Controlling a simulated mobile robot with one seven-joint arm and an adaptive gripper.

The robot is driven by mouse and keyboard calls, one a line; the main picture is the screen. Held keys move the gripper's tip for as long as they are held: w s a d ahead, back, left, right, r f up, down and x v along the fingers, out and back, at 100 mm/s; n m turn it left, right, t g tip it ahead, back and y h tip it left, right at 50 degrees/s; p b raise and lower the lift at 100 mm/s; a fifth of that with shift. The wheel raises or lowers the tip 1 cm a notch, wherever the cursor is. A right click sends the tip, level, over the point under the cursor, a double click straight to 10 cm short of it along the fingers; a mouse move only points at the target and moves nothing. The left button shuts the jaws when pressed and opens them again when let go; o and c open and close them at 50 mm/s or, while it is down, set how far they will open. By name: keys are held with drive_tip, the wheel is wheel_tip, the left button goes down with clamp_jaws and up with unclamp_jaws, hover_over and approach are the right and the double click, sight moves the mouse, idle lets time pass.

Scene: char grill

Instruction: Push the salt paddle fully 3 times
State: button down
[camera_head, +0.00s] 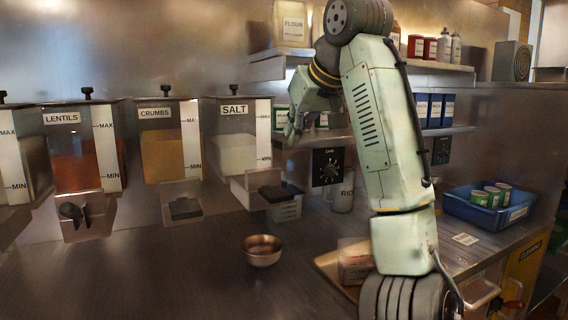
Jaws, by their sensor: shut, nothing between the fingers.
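The salt dispenser (237,150) is a clear-fronted bin labelled SALT with white contents, mounted in the row of bins at the left. Its black paddle (275,193) sticks out at the bottom front of its clear outlet. My gripper (291,138) is shut and empty, pointing down to the right of the salt bin, above the paddle and apart from it in the picture. Its fingers are small and dark against the shelf. A metal bowl (262,251) stands on the counter below the paddle, slightly left of it.
Crumbs (168,150) and lentils (82,155) dispensers hang left of the salt. A black dial (329,166) and a container labelled RIC (343,196) are behind my arm. A blue tray (475,214) with cans is at right. The counter left of the bowl is clear.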

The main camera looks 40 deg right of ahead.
drive_tip(key=p, duration=0.2)
hover_over(280, 191)
drive_tip(key=f, duration=0.6)
drive_tip(key=shift+s+f, duration=0.35)
drive_tip(key=shift+a+f+p, duration=0.1)
drive_tip(key=shift+f+p, duration=0.4)
drive_tip(key=shift+f, duration=1.6)
drive_tip(key=f+t+b, duration=0.1)
drive_tip(key=b, duration=0.3)
drive_tip(key=shift+a+f, duration=0.1)
drive_tip(key=shift+f, duration=0.2)
drive_tip(key=t+b, duration=0.1)
drive_tip(key=b, duration=0.1)
drive_tip(key=f+t+b, duration=0.1)
drive_tip(key=b, duration=0.2)
drive_tip(key=shift+s+t+h, duration=0.25)
drive_tip(key=shift+t+h, duration=0.15)
drive_tip(key=shift+s+f, duration=0.2)
drive_tip(key=shift+s, duration=0.05)
